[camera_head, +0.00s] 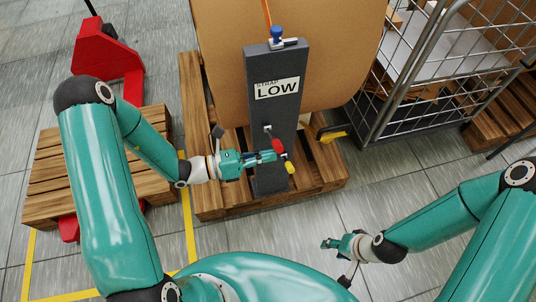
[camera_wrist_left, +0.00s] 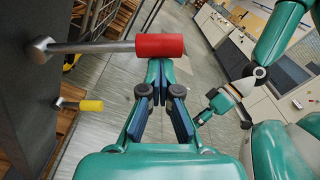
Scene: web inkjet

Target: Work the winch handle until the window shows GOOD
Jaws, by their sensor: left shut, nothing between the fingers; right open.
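A dark grey post (camera_head: 268,112) stands in front of a big brown roll. The window (camera_head: 277,88) on it reads LOW under the word STRAP. A lever with a red grip (camera_head: 278,146) sticks out of the post; the left wrist view shows the red grip (camera_wrist_left: 158,46) on a metal rod. A shorter lever with a yellow grip (camera_head: 290,168) is lower down, also in the left wrist view (camera_wrist_left: 91,106). My left gripper (camera_head: 270,156) is shut and empty, close beside the red grip and apart from it. My right gripper (camera_head: 330,243) is open and empty over the floor.
The brown roll (camera_head: 220,45) sits on a wooden pallet (camera_head: 210,203). A wire cage cart (camera_head: 400,100) stands to the right. A red pallet jack (camera_head: 105,55) and another pallet (camera_head: 45,170) are at left. The floor at front right is clear.

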